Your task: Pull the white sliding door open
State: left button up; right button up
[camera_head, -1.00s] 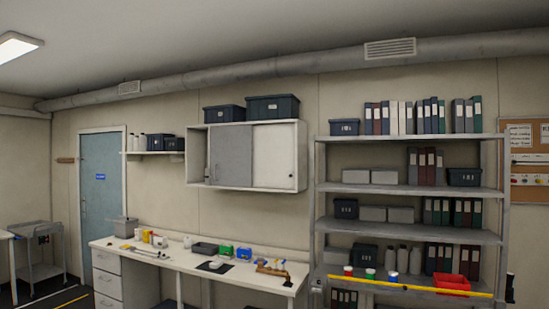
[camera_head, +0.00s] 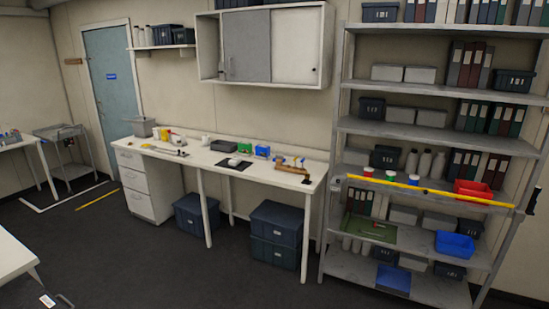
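The white sliding door (camera_head: 297,46) is the right panel of a wall cabinet (camera_head: 327,50) above the bench. A grey sliding panel (camera_head: 246,46) stands to its left. A narrow gap at the cabinet's left end shows the inside. Neither of my grippers is in view.
A white bench (camera_head: 225,180) with drawers and small items stands below the cabinet. Dark bins (camera_head: 276,233) sit under it. A metal shelf rack (camera_head: 420,132) with a yellow bar (camera_head: 430,191) stands to the right. The floor (camera_head: 150,260) before the bench is clear.

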aim_at(296, 33)
jog(key=i+u, duration=0.15)
jog(key=i, duration=2.35)
